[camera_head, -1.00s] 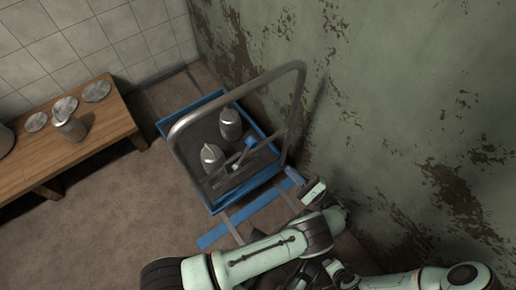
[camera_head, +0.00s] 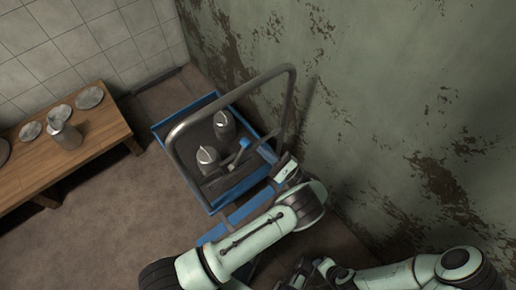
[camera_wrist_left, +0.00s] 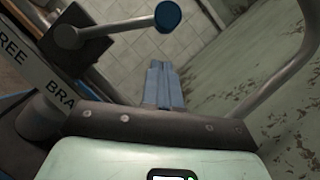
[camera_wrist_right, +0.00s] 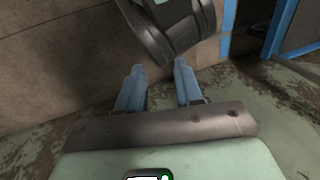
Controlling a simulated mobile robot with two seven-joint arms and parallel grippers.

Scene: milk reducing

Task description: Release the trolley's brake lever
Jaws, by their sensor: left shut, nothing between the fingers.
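The trolley (camera_head: 203,198) has a blue deck rim and a grey tube handle, and stands by the wall. Its brake lever has a blue knob (camera_head: 244,142); in the left wrist view the knob (camera_wrist_left: 167,15) ends a grey rod leaning right from a dark block. A label plate (camera_wrist_left: 35,72) below reads "FREE" and "BRA", the rest hidden. My left gripper (camera_head: 281,165) is at the trolley's near right edge, apart from the lever. Its blue fingers (camera_wrist_left: 163,68) are together and empty, below the knob in its wrist view. My right gripper (camera_wrist_right: 158,70) is open and empty.
Two metal cans (camera_head: 224,125) (camera_head: 207,160) stand on the trolley. A wooden bench (camera_head: 100,140) with a can and several lids is at left. The peeling wall (camera_head: 400,110) is close on the right. The floor between bench and trolley is clear.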

